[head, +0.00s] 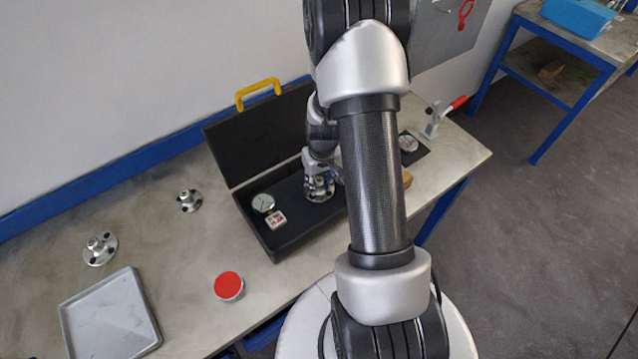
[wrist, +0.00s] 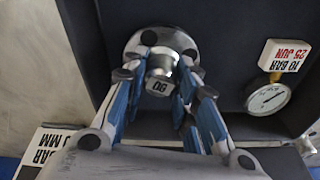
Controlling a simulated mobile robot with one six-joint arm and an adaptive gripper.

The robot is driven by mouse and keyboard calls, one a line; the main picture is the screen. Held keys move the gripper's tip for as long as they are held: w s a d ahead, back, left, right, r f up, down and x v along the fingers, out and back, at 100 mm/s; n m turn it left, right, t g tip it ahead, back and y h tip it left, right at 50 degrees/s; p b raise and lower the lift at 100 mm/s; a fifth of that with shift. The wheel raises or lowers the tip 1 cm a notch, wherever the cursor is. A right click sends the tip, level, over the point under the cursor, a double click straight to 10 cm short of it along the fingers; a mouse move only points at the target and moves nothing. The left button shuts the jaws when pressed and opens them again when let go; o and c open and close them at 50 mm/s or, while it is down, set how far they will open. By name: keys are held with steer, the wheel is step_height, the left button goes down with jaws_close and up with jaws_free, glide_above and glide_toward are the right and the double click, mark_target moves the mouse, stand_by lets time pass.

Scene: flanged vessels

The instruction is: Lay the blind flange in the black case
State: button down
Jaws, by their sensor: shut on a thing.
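The black case (head: 302,240) stands open on the bench, its lid raised at the back with a yellow handle. My gripper (head: 318,190) points down inside the right part of the case's outline. The black case interior (wrist: 225,80) lies behind the flange. I cannot tell whether the flange touches the case floor. In the head view my gripper mostly hides the flange.
In the case, left of my gripper, are a round gauge (head: 263,202) and a white and red tag (head: 276,219). Two other flanges (head: 189,201) (head: 100,248), a grey tray (head: 108,315) and a red-topped can (head: 228,286) stand left. A red-handled clamp (head: 440,118) stands right.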

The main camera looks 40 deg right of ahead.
steer(key=shift+f, duration=0.4)
steer(key=shift+f, duration=0.15)
steer(key=c, duration=1.3)
jaws_free()
